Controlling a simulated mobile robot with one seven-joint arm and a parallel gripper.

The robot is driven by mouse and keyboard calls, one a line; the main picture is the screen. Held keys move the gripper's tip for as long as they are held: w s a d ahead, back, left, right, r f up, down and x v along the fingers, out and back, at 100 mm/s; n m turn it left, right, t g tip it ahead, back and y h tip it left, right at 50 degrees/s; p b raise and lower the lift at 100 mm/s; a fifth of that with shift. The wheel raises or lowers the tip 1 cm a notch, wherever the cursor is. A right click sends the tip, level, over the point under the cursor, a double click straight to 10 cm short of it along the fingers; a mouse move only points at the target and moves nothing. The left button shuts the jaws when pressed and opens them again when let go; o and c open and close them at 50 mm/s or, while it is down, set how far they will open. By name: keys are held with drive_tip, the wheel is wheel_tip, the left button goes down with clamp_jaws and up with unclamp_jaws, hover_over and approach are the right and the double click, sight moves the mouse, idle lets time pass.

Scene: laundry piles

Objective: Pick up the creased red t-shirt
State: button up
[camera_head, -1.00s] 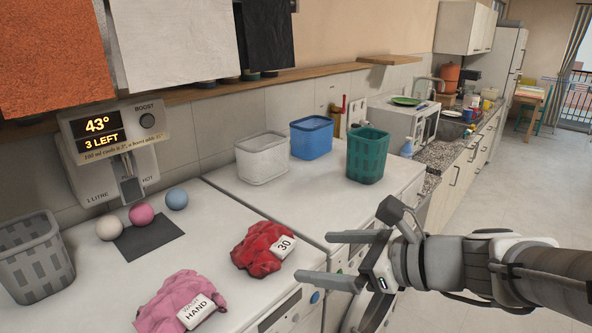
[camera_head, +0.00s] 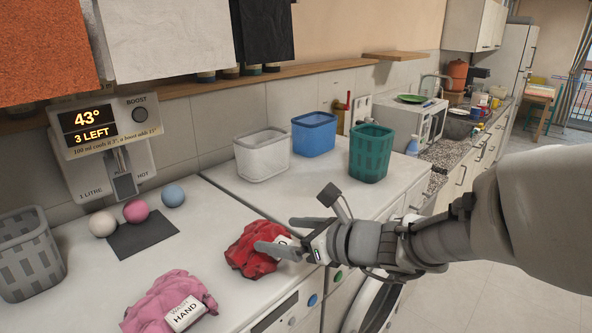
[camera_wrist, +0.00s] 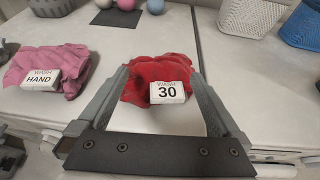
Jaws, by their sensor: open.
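The creased red t-shirt (camera_head: 250,246) lies crumpled on the white worktop near its front edge. In the wrist view the red t-shirt (camera_wrist: 157,72) shows a white tag reading "WASH 30" (camera_wrist: 167,92). My gripper (camera_head: 278,236) is open, and in the head view it covers part of the shirt and its tag. In the wrist view the fingers of my gripper (camera_wrist: 160,85) stand to either side of the shirt, with the shirt between and beyond their tips. I cannot tell whether they touch it.
A pink garment (camera_head: 165,303) tagged "WASH HAND" lies to the left. A grey basket (camera_head: 28,262), a white basket (camera_head: 262,158), a blue basket (camera_head: 314,138) and a green basket (camera_head: 369,155) stand on the tops. Three balls (camera_head: 136,211) sit by a dark mat (camera_head: 143,236).

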sight(258, 230)
drive_tip(key=shift+x, duration=3.05)
drive_tip(key=c, duration=1.3)
drive_tip(key=shift+c, duration=0.6)
drive_tip(key=shift+r, duration=0.15)
